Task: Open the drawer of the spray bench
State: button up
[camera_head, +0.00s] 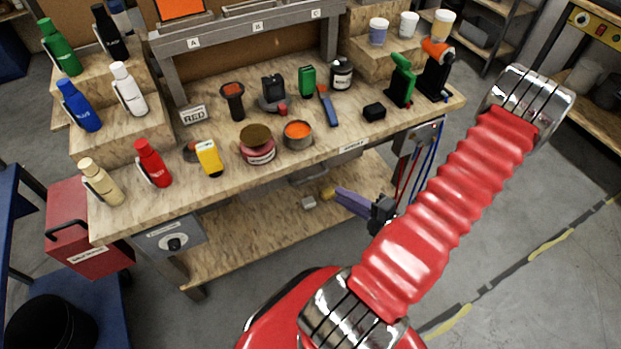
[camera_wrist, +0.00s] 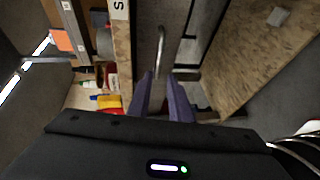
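The spray bench (camera_head: 225,180) has a wooden top with a lower shelf. Under its front edge sits a grey drawer (camera_head: 312,174), mostly in shadow; I cannot tell whether it is fully shut. In the wrist view its metal bar handle (camera_wrist: 160,48) runs up the picture, ahead of my gripper (camera_wrist: 160,76). The two purple fingers are apart with an empty gap, and the handle's near end lines up with that gap. I cannot tell whether the fingertips touch the handle. In the head view my gripper (camera_head: 338,193) is below the bench's front edge, pointing left.
Bottles, tins and tools crowd the bench top, including a red bottle (camera_head: 153,163) and an orange tin (camera_head: 298,134). A small pale block (camera_head: 309,203) lies on the lower shelf. The floor in front is clear.

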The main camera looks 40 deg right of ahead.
aim_at(310, 178)
jog(key=shift+x, duration=6.7)
jog(key=shift+c, duration=0.6)
grip_shut()
